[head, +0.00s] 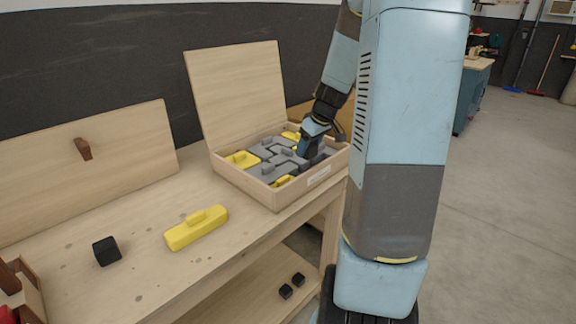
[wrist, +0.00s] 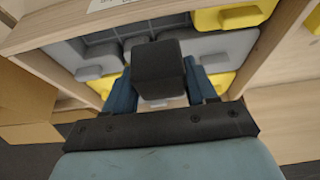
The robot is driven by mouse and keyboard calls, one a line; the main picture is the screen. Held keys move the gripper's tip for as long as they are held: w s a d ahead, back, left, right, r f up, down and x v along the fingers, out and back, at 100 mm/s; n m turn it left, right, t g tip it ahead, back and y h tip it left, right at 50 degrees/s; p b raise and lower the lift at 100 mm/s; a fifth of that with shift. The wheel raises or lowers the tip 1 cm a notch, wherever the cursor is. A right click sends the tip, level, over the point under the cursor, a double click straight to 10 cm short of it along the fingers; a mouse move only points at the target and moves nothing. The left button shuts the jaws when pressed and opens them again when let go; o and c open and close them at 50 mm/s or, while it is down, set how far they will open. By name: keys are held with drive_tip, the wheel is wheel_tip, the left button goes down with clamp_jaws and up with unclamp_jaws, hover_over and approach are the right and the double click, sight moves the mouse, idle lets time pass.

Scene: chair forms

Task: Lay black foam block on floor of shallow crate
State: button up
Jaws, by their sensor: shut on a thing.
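The shallow crate (head: 247,190) is a light wooden box on the bench with its lid (head: 238,90) raised. It holds grey and yellow shaped pieces. My gripper (head: 308,148) reaches down at the crate's right part. In the wrist view, a black block (wrist: 160,65) sits between the blue fingers of my gripper (wrist: 160,88), which is shut on it. The block is in front of the crate's pieces in that view. Whether it touches the crate floor cannot be told. In the head view my gripper and arm hide this block. Another black block (head: 107,251) lies on the bench.
A yellow piece with a raised knob (head: 196,228) lies on the bench in front of the crate. A wooden panel with a brown peg (head: 83,148) stands at the back left. A small wooden box (head: 22,290) is at the left edge. Two small black blocks (head: 291,286) are on the lower shelf.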

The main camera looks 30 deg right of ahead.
drive_tip(key=f, duration=0.5)
drive_tip(key=shift+a+f, duration=0.15)
drive_tip(key=shift+a, duration=0.05)
drive_tip(key=shift+f, duration=1.75)
drive_tip(key=shift+f, duration=0.1)
drive_tip(key=o, duration=0.8)
